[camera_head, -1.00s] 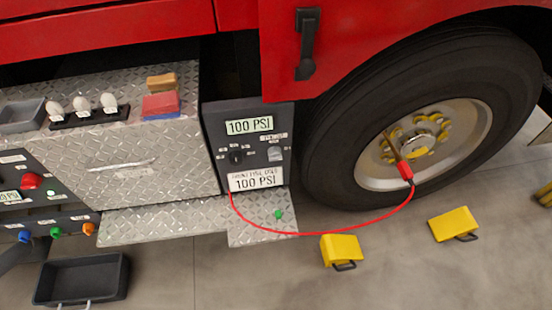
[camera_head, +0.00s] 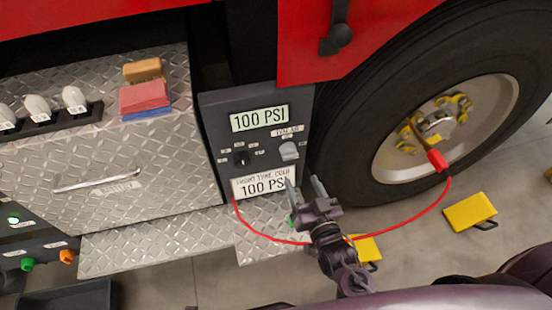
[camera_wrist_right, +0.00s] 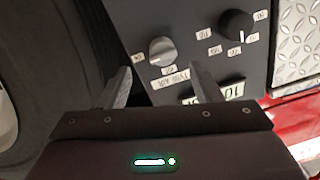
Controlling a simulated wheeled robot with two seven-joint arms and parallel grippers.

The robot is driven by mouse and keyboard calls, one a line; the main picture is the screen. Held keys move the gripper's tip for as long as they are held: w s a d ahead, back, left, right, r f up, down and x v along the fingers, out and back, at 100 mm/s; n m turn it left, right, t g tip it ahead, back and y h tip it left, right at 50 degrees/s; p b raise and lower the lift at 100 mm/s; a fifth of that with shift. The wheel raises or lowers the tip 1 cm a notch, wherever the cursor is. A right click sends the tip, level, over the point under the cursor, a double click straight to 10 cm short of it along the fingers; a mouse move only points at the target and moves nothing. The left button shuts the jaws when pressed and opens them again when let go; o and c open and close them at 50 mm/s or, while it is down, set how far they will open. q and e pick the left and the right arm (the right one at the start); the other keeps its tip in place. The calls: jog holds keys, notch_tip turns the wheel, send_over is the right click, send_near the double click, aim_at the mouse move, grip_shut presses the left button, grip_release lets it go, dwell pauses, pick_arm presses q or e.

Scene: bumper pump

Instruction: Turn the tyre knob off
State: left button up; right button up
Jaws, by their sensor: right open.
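The tyre knob (camera_head: 289,150) is a light grey knob under a "TYRE AIR" label on the dark control panel (camera_head: 213,118). In the right wrist view the knob (camera_wrist_right: 162,51) shows upside down, just beyond the fingertips and roughly between them. My right gripper (camera_head: 304,184) is open and empty, just below the knob near the panel's lower right edge. Its two fingers also show in the right wrist view (camera_wrist_right: 160,74), apart from the knob. My left gripper is out of view.
A black dial (camera_head: 241,156) sits left of the knob, with a 100 PSI display (camera_head: 259,118) above. A red hose (camera_head: 411,228) runs from the panel to the tyre (camera_head: 345,150). A diamond-plate step (camera_head: 160,236) lies below.

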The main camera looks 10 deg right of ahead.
aim_at(292, 159)
jog(key=w, duration=0.5)
jog(key=w+r, duration=0.1)
jog(key=w, duration=0.1)
jog(key=shift+w+a, duration=0.35)
jog(key=shift+w, duration=0.05)
jog(key=c, duration=0.9)
